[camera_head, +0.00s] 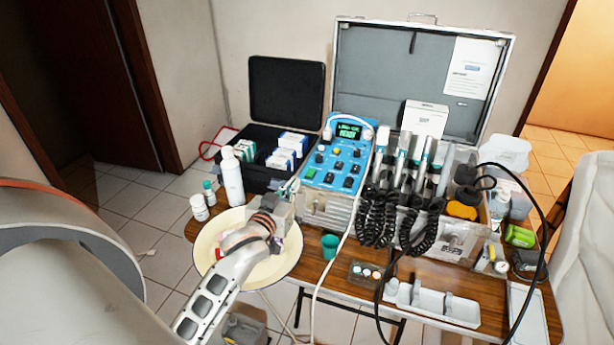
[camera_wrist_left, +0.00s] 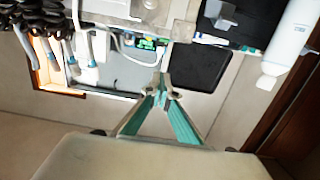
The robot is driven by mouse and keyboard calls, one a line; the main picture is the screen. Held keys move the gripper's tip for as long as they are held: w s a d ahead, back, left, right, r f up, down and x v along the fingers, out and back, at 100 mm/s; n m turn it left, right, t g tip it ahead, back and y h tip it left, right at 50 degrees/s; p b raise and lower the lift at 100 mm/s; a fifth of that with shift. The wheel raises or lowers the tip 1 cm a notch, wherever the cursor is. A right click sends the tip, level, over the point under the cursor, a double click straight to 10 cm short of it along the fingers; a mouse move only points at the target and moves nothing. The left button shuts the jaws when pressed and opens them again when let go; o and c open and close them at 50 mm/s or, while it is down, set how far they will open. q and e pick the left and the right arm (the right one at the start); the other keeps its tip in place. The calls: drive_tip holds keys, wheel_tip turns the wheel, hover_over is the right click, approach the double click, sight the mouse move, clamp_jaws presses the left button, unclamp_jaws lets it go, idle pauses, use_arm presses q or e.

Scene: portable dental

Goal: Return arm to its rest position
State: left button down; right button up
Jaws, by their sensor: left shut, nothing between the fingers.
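My left arm reaches in from the lower left in the head view. My left gripper (camera_head: 291,187) is above the far edge of the cream basin (camera_head: 208,250), just left of the blue control unit (camera_head: 338,160). In the left wrist view its teal-lined fingers (camera_wrist_left: 162,92) meet at the tips with nothing between them. The wrist covers part of the basin and what lies in it. In the head view I cannot tell whether the fingertips touch the unit. My right gripper is not in view.
A white bottle (camera_head: 231,178) and small jars (camera_head: 199,208) stand left of the gripper. A black case (camera_head: 287,95) with boxes is behind. Handpieces with coiled black cords (camera_head: 378,215) stand right. A white hose (camera_head: 338,240) hangs close by. A teal cup (camera_head: 330,246) is near the basin.

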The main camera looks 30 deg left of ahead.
use_arm(q)
drive_tip(key=s+d+f+m+g+h, duration=0.2)
drive_tip(key=s+d+f+m+h, duration=0.1)
drive_tip(key=s+d+f, duration=0.6)
drive_tip(key=s+d+f+m+g+h, duration=0.3)
drive_tip(key=s+d+f, duration=0.7)
drive_tip(key=s+f, duration=0.4)
wheel_tip(320, 180, down, 4)
drive_tip(key=shift+s+d+r+m+g, duration=0.15)
drive_tip(key=shift+m+g, duration=0.15)
drive_tip(key=shift+m, duration=0.1)
